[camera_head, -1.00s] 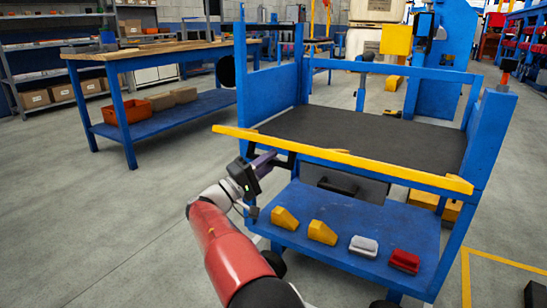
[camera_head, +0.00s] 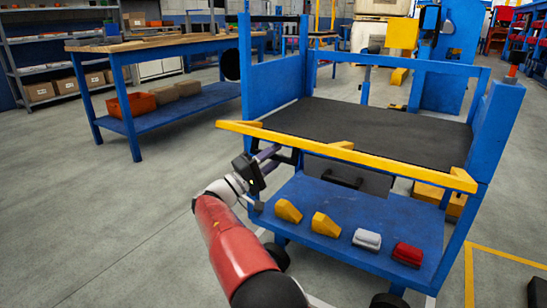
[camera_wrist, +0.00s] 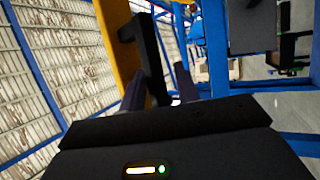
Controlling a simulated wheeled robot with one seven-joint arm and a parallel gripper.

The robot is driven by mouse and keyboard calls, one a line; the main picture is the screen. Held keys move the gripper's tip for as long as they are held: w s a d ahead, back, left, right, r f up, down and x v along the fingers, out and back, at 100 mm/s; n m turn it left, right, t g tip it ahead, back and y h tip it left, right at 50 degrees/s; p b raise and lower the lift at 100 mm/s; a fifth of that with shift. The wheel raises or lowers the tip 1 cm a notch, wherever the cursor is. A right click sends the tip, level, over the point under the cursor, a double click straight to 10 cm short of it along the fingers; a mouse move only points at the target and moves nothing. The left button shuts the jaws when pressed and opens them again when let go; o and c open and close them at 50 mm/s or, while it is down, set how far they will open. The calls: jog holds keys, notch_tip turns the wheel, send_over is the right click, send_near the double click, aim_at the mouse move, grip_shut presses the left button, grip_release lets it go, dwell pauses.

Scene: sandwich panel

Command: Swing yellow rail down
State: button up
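The yellow rail (camera_head: 400,168) runs across the near side of the blue cart, at about the height of its dark deck. Short yellow pieces join it to the cart at its ends. My gripper (camera_head: 268,153) is below and behind the left part of the rail. In the wrist view the rail (camera_wrist: 117,40) runs along the left of a black bar (camera_wrist: 149,55), which looks fixed to it. The fingers of my gripper (camera_wrist: 160,88) stand apart, one on each side of the bar. Whether they touch it I cannot tell.
The cart's lower blue shelf (camera_head: 345,210) holds two yellow blocks (camera_head: 306,217), a grey block (camera_head: 367,239) and a red block (camera_head: 407,254), close to my arm. A dark drawer (camera_head: 350,176) is under the deck. A workbench (camera_head: 150,48) stands at the left. The floor on the left is clear.

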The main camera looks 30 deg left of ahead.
jog(key=shift+s+r, duration=0.15)
jog(key=shift+r, duration=0.1)
jog(key=v, duration=0.8)
jog(key=shift+f, duration=0.15)
